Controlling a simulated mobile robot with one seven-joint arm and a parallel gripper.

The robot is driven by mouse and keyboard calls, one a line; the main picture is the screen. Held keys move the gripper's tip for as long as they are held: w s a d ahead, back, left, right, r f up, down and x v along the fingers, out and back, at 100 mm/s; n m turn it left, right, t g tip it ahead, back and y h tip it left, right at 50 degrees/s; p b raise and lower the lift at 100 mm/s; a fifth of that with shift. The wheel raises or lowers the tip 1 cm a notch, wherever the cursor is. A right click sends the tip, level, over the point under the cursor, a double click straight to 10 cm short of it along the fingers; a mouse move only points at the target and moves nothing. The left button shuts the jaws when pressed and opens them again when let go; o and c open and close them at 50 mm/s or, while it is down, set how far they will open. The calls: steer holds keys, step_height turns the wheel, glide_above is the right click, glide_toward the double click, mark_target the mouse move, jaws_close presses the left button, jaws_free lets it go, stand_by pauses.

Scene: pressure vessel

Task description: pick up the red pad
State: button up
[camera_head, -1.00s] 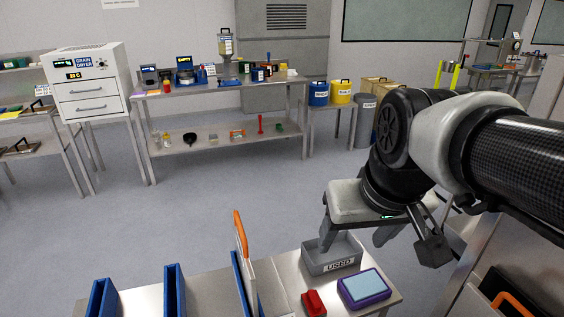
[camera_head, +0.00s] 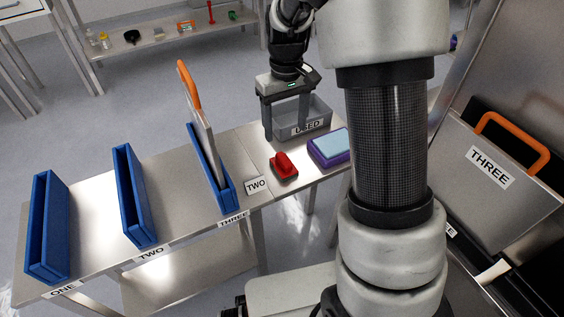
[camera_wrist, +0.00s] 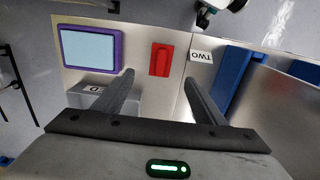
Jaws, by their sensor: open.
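The red pad (camera_head: 284,165) lies on the steel table, a small red block with a raised red grip and a dark base. In the wrist view the red pad (camera_wrist: 161,60) shows just beyond the fingertips, centred between them. My gripper (camera_head: 286,129) is open and points down above the table, behind the red pad and in front of the grey bin. In the wrist view my gripper (camera_wrist: 160,78) has its two fingers apart with nothing between them. The fingers do not appear to touch the pad.
A grey bin marked USED (camera_head: 305,124) stands behind the red pad. A purple-edged light-blue pad (camera_head: 330,148) is to its right. A TWO card (camera_head: 257,184) and a blue holder with a panel (camera_head: 212,170) are to its left. Empty blue holders stand farther left.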

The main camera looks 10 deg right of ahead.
mark_target(284, 159)
steer(key=f+b, duration=0.1)
steer(key=f, duration=0.5)
steer(key=f+b, duration=0.2)
steer(key=f, duration=0.5)
steer(key=shift+w+a, duration=0.1)
steer(key=shift+a, duration=0.1)
steer(key=c, duration=1.1)
steer(key=shift+r, duration=0.1)
steer(key=shift+c, duration=0.2)
step_height(284, 159, up, 10)
steer(key=p, duration=0.2)
steer(key=o, duration=0.4)
steer(key=c, duration=0.8)
